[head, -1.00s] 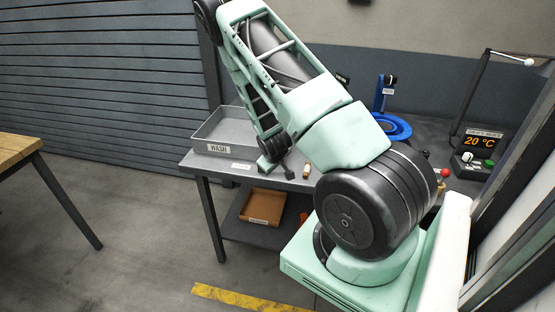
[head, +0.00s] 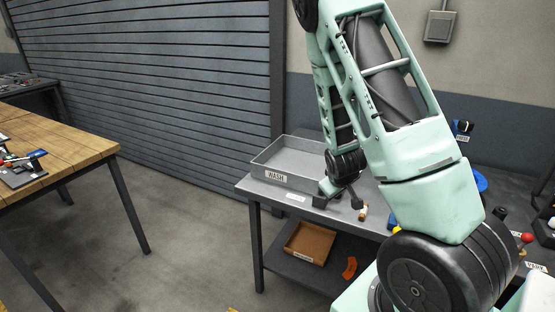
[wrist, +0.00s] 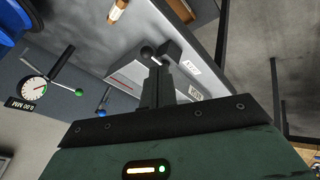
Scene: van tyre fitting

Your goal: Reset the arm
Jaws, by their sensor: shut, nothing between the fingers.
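My mint-green arm reaches across the right half of the head view, over the grey workbench (head: 268,196). My gripper (head: 354,198) is low over the bench, just to the right of the grey WASH tray (head: 284,180). In the wrist view the dark fingers (wrist: 157,82) are together with nothing between them. A dark rounded piece (wrist: 147,52) and a dark block (wrist: 172,50) show just beyond the fingertips; I cannot tell whether they touch.
A small brown-and-white item (head: 363,212) stands on the bench near my gripper. An orange-brown bin (head: 309,242) sits on the lower shelf. A wooden table (head: 60,150) is at the left. Open floor (head: 190,220) lies between table and bench.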

